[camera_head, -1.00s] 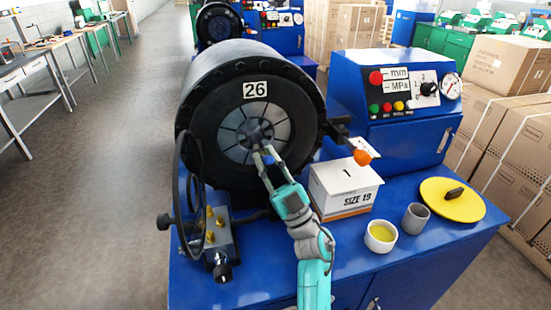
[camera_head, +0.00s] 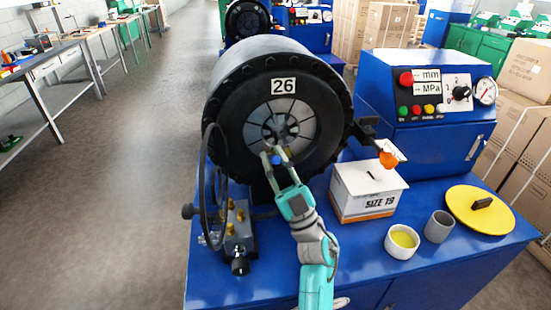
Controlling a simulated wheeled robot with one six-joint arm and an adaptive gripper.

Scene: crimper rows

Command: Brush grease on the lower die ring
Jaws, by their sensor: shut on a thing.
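The die ring (camera_head: 260,134) is a round grey set of segments in the black front of the crimper (camera_head: 222,118) labelled 26. My gripper (camera_head: 274,156) is in front of the ring's lower part. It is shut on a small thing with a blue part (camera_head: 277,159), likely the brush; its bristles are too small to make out. I cannot tell whether it touches the ring. A white cup of yellow grease (camera_head: 402,240) stands on the blue bench at the right.
A SIZE 19 box (camera_head: 366,196), a grey cup (camera_head: 439,226) and a yellow disc (camera_head: 480,209) stand right of my arm. A valve block (camera_head: 238,222) with a black hose is at the left.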

